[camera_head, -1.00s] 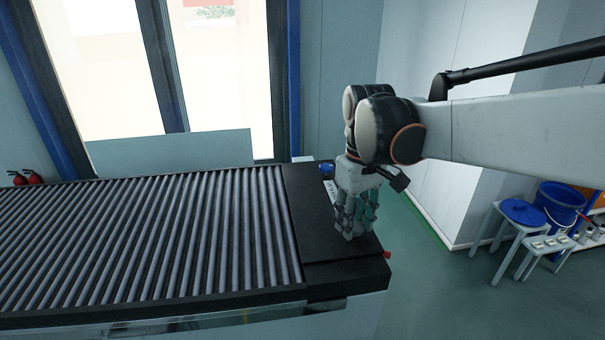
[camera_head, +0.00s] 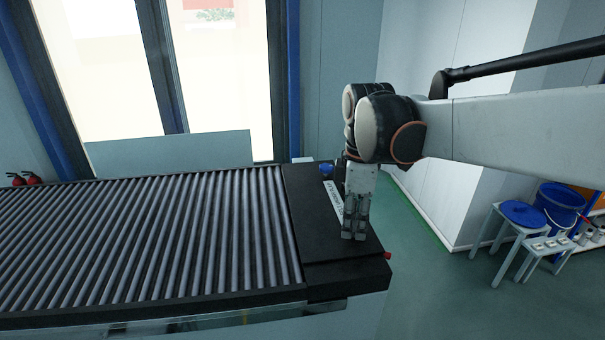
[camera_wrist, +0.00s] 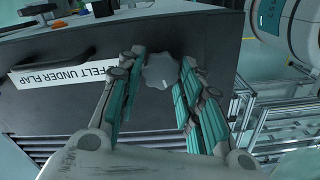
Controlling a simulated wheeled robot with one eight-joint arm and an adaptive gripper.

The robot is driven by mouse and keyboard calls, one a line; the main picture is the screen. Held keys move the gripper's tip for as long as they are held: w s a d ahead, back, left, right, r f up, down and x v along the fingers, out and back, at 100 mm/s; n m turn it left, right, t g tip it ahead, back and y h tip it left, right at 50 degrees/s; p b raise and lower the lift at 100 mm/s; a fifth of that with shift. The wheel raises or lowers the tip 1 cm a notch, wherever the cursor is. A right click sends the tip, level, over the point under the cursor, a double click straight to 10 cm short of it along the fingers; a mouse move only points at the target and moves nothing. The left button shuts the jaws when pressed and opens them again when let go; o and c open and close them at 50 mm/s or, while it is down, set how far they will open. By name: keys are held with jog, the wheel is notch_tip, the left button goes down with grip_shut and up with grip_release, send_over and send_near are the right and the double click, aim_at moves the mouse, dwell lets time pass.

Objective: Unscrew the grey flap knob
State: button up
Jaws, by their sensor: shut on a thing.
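The grey flap knob (camera_wrist: 160,71) is a lobed knob on the dark panel, in the upper middle of the wrist view. My gripper (camera_wrist: 161,66) has its teal-padded fingers on either side of the knob and is shut on it. In the head view my gripper (camera_head: 354,236) points down at the dark end panel (camera_head: 310,215) of the roller table, and its fingers hide the knob there.
The roller bed (camera_head: 150,240) fills the left of the head view. A black handle (camera_wrist: 58,60) is beside the label. A small red part (camera_head: 388,255) sits at the panel's right edge, and a blue round thing (camera_head: 326,170) at its back. Stools (camera_head: 520,215) stand right.

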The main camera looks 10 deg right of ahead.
jog(key=shift+s+n, duration=0.25)
jog(key=shift+n, duration=0.75)
